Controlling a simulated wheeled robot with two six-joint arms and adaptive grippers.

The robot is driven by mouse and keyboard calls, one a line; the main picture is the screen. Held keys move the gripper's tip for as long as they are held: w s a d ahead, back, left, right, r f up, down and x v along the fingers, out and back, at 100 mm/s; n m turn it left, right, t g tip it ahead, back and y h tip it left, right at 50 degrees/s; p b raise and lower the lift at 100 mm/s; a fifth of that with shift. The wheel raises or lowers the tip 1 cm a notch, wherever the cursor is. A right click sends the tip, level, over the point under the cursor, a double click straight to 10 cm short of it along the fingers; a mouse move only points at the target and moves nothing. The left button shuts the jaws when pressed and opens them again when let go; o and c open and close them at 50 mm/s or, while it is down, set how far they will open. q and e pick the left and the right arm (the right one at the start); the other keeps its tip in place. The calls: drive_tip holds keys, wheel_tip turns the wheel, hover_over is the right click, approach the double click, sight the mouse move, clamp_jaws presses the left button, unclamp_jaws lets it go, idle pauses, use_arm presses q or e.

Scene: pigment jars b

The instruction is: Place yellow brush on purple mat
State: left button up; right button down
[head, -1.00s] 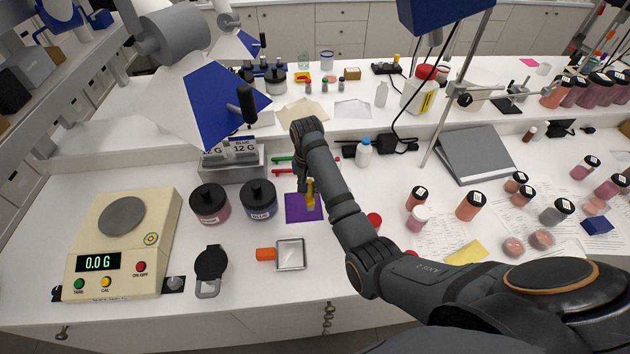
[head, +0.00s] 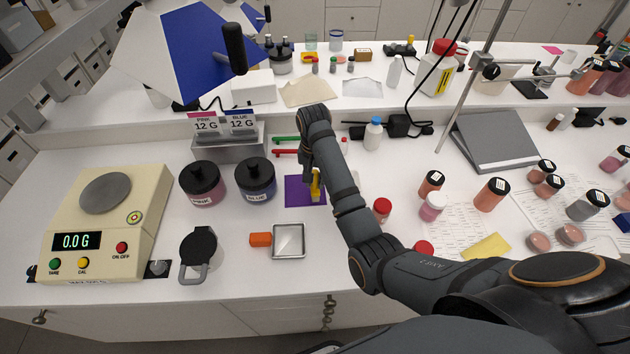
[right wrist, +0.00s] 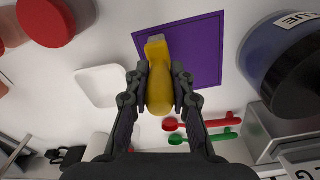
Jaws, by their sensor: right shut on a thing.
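The yellow brush (right wrist: 158,90) is held between the fingers of my right gripper (right wrist: 160,85), which is shut on it. In the head view the brush (head: 315,182) shows at the end of my right gripper (head: 312,176), over the right part of the purple mat (head: 296,193). The mat also shows behind the brush in the right wrist view (right wrist: 200,60). The brush's far end overlaps the mat there; I cannot tell whether it touches it. My left gripper is not in view.
The blue jar (head: 255,179) and pink jar (head: 202,184) stand left of the mat. A square metal tray (head: 289,241) with an orange handle lies in front. A red-capped jar (head: 382,210) stands right of my forearm. Red and green spoons (head: 287,140) lie behind the mat.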

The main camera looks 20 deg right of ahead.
drive_tip(key=c, duration=1.6)
unclamp_jaws()
drive_tip(key=shift+f, duration=0.15)
drive_tip(key=shift+o, duration=2.2)
drive_tip(key=shift+w, duration=0.1)
wheel_tip(320, 180, up, 3)
drive_tip(key=shift+r+b, duration=0.1)
drive_tip(key=shift+b, duration=0.25)
drive_tip(key=r+p, duration=0.9)
drive_tip(key=shift+s+a+r, duration=0.1)
drive_tip(key=shift+s+r, duration=0.05)
drive_tip(key=shift+s, duration=0.05)
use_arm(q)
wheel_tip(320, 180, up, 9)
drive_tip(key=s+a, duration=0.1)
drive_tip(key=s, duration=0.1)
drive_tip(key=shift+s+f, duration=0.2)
